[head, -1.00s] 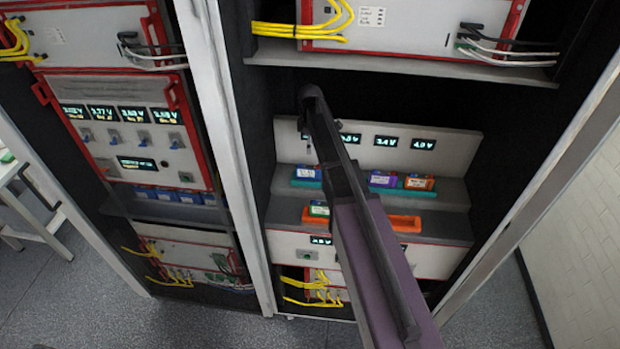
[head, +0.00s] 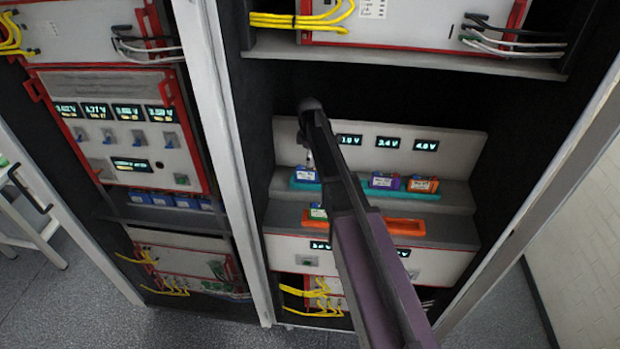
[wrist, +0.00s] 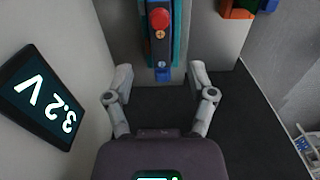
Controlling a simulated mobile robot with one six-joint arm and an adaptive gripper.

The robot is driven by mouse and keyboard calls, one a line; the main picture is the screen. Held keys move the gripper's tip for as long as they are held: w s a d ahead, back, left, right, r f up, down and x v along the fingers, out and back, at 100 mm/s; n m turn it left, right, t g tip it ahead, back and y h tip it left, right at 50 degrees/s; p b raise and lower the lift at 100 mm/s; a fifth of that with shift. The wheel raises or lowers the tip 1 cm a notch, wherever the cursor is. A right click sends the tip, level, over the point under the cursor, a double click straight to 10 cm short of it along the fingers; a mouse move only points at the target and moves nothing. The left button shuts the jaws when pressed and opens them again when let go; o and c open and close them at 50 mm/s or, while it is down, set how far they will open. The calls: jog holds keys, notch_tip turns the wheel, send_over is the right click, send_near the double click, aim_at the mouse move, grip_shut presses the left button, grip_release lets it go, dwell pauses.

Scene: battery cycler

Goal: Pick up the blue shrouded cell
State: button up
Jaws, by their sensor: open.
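The blue shrouded cell (head: 304,174) sits at the left end of the teal tray (head: 408,194) on the upper shelf of the right rack. In the wrist view the blue cell (wrist: 161,46) shows a red round terminal and a brass-coloured screw, with its near end between the fingers. My gripper (wrist: 158,72) is open, one finger on each side of that end, with gaps on both sides. Whether the fingers are level with the cell is unclear. In the head view my arm covers part of the tray and most of the gripper.
A purple cell (head: 382,181) and an orange cell (head: 423,184) stand farther right on the teal tray. A cell with a green label (head: 318,212) sits in the orange tray (head: 405,226) below. A lit 3.2 V display (wrist: 42,96) is close on the left in the wrist view.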

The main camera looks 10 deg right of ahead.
aim_at(309, 169)
jog(key=shift+f, duration=0.1)
jog(key=shift+a+f+b, duration=0.15)
jog(key=shift+f+b, duration=2.35)
jog(key=shift+b, duration=0.15)
grip_shut()
